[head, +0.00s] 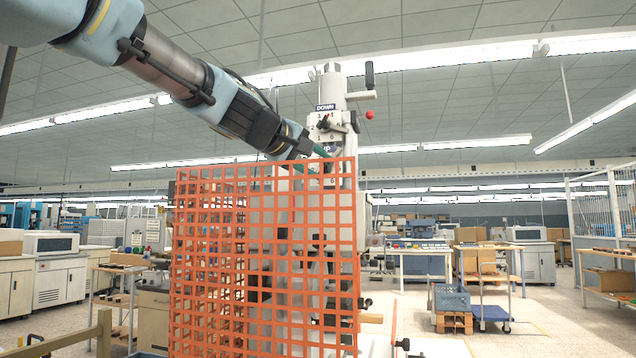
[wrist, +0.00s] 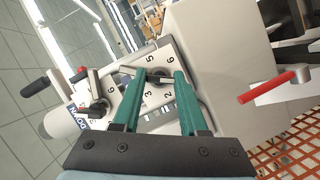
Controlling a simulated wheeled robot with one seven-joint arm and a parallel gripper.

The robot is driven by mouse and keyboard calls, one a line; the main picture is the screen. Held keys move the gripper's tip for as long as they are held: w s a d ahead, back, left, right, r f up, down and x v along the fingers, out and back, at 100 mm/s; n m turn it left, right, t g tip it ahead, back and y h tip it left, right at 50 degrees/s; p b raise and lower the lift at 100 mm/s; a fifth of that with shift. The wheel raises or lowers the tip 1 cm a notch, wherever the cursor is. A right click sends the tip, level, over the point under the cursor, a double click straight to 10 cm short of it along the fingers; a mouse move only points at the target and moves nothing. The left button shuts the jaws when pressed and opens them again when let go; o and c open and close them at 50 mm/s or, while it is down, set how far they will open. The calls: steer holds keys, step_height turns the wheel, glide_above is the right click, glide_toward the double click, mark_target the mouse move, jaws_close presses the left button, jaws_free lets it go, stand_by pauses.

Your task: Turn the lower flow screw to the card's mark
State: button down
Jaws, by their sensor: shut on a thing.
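The lower flow screw (wrist: 160,79) is a dark knob on a pale dial plate (wrist: 140,104) numbered around it. In the wrist view my gripper (wrist: 161,77) has its two green fingers on either side of the knob, shut on it. The knob's exact setting is hard to read. The upper screw (wrist: 98,110) has its own pointer and dial beside the DOWN label (wrist: 74,118). In the head view the DOWN label (head: 325,107) and upper screw (head: 324,123) sit above my gripper (head: 322,152). I cannot make out a card with a mark.
An orange mesh guard (head: 262,260) stands in front of the machine, below my arm. A red-handled lever (wrist: 268,87) sticks out right of the dials in the wrist view. A black-gripped lever (wrist: 36,86) and red ball (wrist: 80,74) are at left.

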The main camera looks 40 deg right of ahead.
stand_by(0.3)
steer(key=shift+c, duration=2.2)
jaws_free()
steer(key=shift+a, duration=0.15)
steer(key=b+v, duration=0.4)
steer(key=v, duration=0.6)
steer(key=shift+a, duration=0.3)
steer(key=shift+r, duration=0.1)
